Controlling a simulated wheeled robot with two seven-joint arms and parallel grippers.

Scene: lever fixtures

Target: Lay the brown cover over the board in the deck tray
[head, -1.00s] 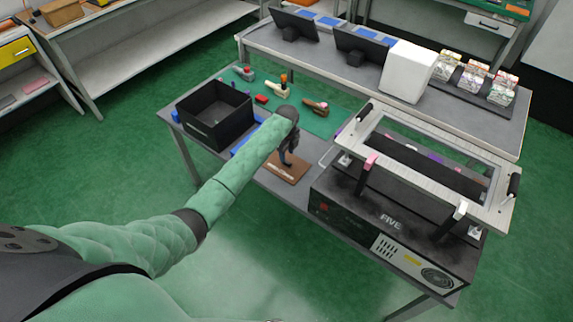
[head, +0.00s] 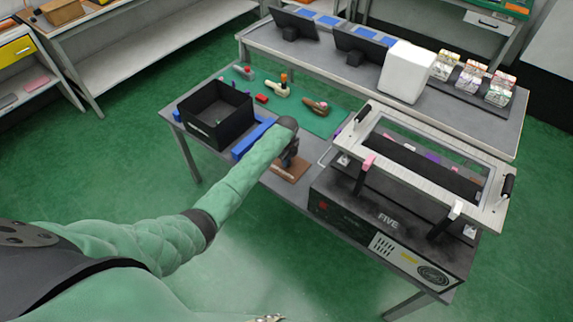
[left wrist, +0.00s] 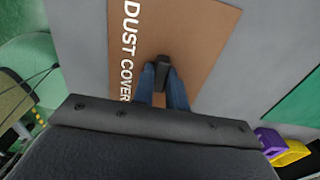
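The brown cover (head: 292,170) lies flat on the table's front part, left of the FIVE machine. In the left wrist view the cover (left wrist: 200,40) bears the words DUST COVER and has a black knob (left wrist: 163,70). My left gripper (left wrist: 163,82) is over the cover, its two blue fingers close on either side of the knob, apparently shut on it. In the head view my left gripper (head: 290,158) is partly hidden by my wrist. The light frame (head: 385,172) with black handles sits above the black FIVE machine (head: 370,222). A board in it is not clearly visible.
A black open bin (head: 215,115) stands at the table's left. A blue bar (head: 252,138) lies beside it. Tools, including a brown-handled one (head: 314,106), lie on a green mat (head: 325,122) behind. A raised shelf with screens and a white box (head: 408,72) borders the back.

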